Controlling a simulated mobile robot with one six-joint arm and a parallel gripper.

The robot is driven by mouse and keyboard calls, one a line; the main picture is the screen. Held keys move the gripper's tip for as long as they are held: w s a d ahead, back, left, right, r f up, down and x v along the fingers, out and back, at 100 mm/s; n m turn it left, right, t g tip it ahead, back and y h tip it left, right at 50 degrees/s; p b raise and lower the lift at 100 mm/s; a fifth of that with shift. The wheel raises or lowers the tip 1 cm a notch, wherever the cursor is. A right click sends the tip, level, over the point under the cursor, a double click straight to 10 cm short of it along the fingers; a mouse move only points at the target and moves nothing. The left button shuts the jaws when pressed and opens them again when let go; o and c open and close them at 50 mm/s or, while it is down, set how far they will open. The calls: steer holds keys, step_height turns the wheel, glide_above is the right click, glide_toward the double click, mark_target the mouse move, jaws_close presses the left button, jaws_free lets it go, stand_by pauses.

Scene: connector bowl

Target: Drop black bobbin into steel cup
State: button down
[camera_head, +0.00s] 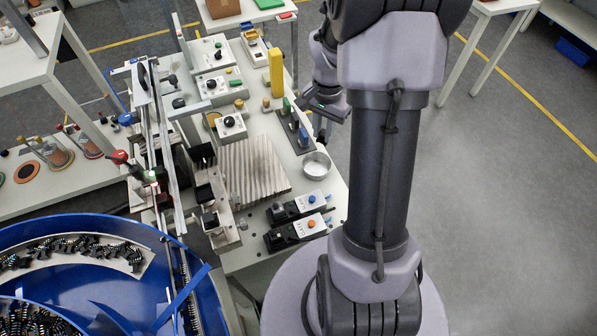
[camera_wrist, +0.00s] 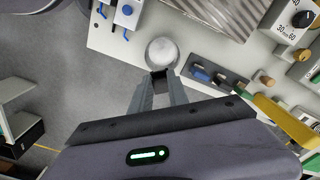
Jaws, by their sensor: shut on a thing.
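The black bobbin (camera_wrist: 159,81) is between my fingertips in the wrist view, mostly hidden by the fingers. My gripper (camera_wrist: 158,88) is shut on it. The steel cup (camera_head: 316,166) is a round, shallow, open metal dish near the right edge of the workbench. In the wrist view the steel cup (camera_wrist: 162,50) lies just beyond the fingertips, and the bobbin overlaps its near rim in the picture. I cannot tell the height between them. In the head view my gripper (camera_head: 321,130) hangs just behind the cup, partly hidden by my arm.
A dark rack (camera_head: 297,135) with blue, brown and green pieces stands behind the cup. A yellow block (camera_head: 275,72) stands upright farther back. Two control boxes (camera_head: 297,207) lie in front of the cup. A ribbed grey plate (camera_head: 253,168) lies to its left. Open floor is to the right.

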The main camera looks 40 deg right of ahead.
mark_target(323, 144)
steer(key=f+b, duration=0.3)
steer(key=f, duration=0.2)
steer(key=shift+s+d+f+b, duration=0.2)
steer(key=shift+f+b, duration=0.1)
steer(key=shift+b, duration=0.1)
steer(key=shift+r, duration=0.1)
steer(key=c, duration=1.2)
jaws_free()
step_height(323, 144, up, 18)
steer(key=p, duration=0.6)
steer(key=shift+f+p, duration=0.25)
steer(key=shift+p, duration=0.05)
